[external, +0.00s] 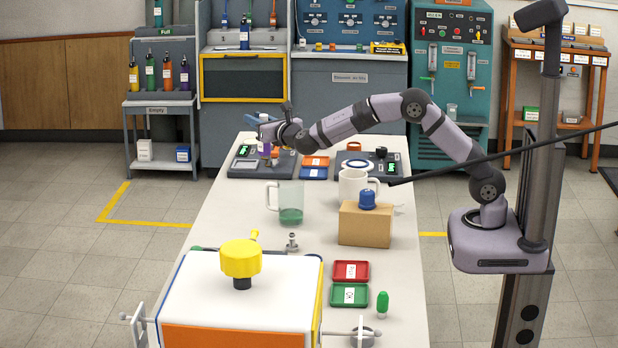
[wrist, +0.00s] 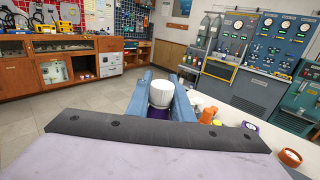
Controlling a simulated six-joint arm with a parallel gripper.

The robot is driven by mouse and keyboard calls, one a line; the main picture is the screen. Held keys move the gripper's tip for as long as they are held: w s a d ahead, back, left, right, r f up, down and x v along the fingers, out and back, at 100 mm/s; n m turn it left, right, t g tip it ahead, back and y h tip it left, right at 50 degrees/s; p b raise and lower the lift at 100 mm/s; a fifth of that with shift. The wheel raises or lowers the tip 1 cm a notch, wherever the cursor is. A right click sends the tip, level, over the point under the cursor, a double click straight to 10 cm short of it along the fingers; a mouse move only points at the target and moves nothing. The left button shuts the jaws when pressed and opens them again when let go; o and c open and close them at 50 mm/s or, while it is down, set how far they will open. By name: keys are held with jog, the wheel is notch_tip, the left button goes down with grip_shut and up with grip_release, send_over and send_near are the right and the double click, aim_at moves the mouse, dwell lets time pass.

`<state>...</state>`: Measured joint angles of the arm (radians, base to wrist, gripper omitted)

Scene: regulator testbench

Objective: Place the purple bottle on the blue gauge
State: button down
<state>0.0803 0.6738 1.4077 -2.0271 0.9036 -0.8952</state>
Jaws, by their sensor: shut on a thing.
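My gripper (external: 268,124) is shut on the purple bottle (external: 265,147) above the far left part of the white table. In the wrist view the bottle's white cap (wrist: 160,92) sits between my blue jaws, with a little purple below it. The bottle appears upright, over or just in front of a dark instrument base (external: 240,172) with a green display; I cannot tell whether it touches. A second dark base to the right carries a round, white-faced, blue-rimmed disc (external: 355,163), which may be the blue gauge.
Orange (external: 315,160) and blue (external: 314,173) trays lie between the two bases. A glass beaker (external: 290,198) with green liquid, a white mug (external: 352,185) and a cardboard box (external: 364,224) stand nearer. A yellow-knobbed machine (external: 241,262) fills the near end.

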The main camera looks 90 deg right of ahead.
jog(key=w+a+r+n+t+y+p, duration=0.1)
jog(key=w+a+n+t+y, duration=0.1)
jog(key=a, duration=0.7)
jog(key=w+a+r+n+t+y, duration=0.1)
jog(key=w+a+r+y, duration=0.1)
jog(key=a, duration=0.8)
jog(key=s+a+r+n+t+y+p, duration=0.1)
jog(key=s+a+n+t+y, duration=0.2)
jog(key=a, duration=1.2)
jog(key=s+a+r+n+y+p, duration=0.1)
jog(key=s+a+r+n+y, duration=0.2)
jog(key=a, duration=1.3)
jog(key=s+a+f+y+p, duration=0.1)
jog(key=s+a+f+y, duration=0.25)
jog(key=s+a, duration=0.75)
jog(key=s+d+m+h, duration=0.3)
jog(key=d+h, duration=0.3)
jog(key=d, duration=0.4)
notch_tip(320, 180, down, 10)
jog(key=p, duration=0.1)
jog(key=shift+s+f+g, duration=0.15)
jog(key=shift+f+g, duration=0.1)
jog(key=shift+g, duration=0.05)
jog(key=shift+d+y, duration=0.1)
jog(key=shift+y, duration=0.15)
